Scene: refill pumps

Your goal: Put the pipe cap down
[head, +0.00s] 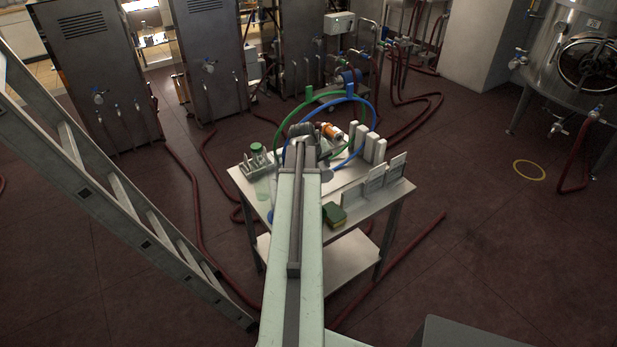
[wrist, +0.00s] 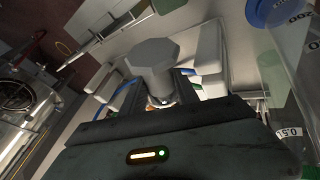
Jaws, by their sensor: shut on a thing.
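My gripper (wrist: 160,92) is shut on the pipe cap (wrist: 155,58), a grey faceted piece with a wide head and a narrower neck. In the wrist view the neck sits between the two dark fingers, with the head beyond them. In the head view my gripper (head: 303,138) is over the far part of the metal table (head: 402,188), partly hidden behind my own arm. I cannot clearly make out the cap there, nor whether it touches the tabletop.
White upright blocks (head: 370,146), a blue hose (head: 374,120) and a green hose (head: 310,98) are beside my gripper. A green-capped container (head: 257,150) stands left, a sponge (head: 335,216) nearer. A clear blue-lidded vessel (wrist: 285,75) is close in the wrist view. A ladder (head: 110,185) leans left.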

